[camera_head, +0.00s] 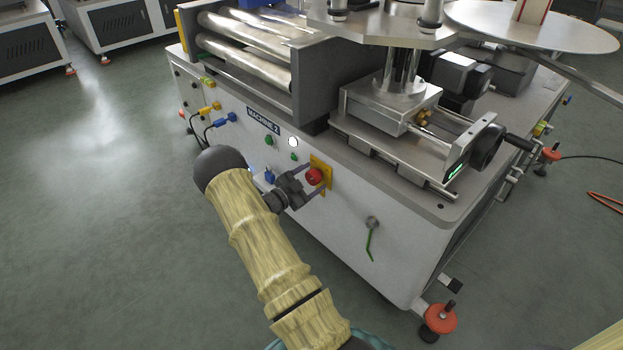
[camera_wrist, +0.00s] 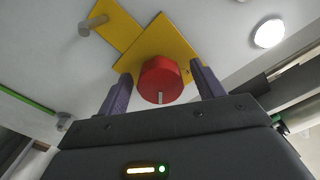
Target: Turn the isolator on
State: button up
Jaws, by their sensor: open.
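The isolator is a red knob (camera_head: 314,175) on a yellow plate (camera_head: 321,163) on the front panel of the machine labelled MACHINE 2. In the wrist view the red knob (camera_wrist: 160,80) sits on its yellow plate (camera_wrist: 158,45), with a small grey mark on its edge. My gripper (camera_head: 318,178) is open, its fingers on either side of the knob. In the wrist view my gripper (camera_wrist: 158,82) shows one finger left and one right of the knob, with gaps, so it is not clamped. Whether the fingers touch the panel cannot be told.
A white round lamp (camera_wrist: 269,33) is on the panel. A green-handled valve (camera_head: 371,238) hangs right of the isolator. Blue connectors (camera_head: 227,119) and a green button (camera_head: 269,140) are to the left. An orange machine foot (camera_head: 440,318) stands on the floor.

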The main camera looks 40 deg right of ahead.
jog(key=s+a+p, duration=0.1)
jog(key=a+p, duration=0.3)
jog(key=a, duration=1.3)
jog(key=shift+s, duration=0.15)
jog(key=w+a+r+n+t+y+p, duration=0.1)
jog(key=w+a+r+n+t+y, duration=0.3)
jog(key=w+r+n+t+y, duration=0.25)
jog(key=s+a+r+n+y, duration=0.1)
jog(key=a+r+n+y, duration=0.5)
jog(key=a+y, duration=0.1)
jog(key=s+a+r+n+g+y+p, duration=0.1)
jog(key=s+a+r+n+g+y, duration=0.2)
jog(key=s, duration=0.5)
jog(key=s+a+r+n+g+p, duration=0.15)
jog(key=s+n, duration=0.25)
jog(key=s, duration=0.5)
jog(key=s+a+r+n+g+y, duration=0.1)
jog(key=s+r+n+y, duration=0.2)
jog(key=s, duration=0.5)
notch_tip(320, 180, up, 37)
jog(key=h+p, duration=0.1)
jog(key=p, duration=3.6)
jog(key=shift+w+r+n, duration=0.15)
jog(key=shift+w+n, duration=0.1)
jog(key=shift+n, duration=0.1)
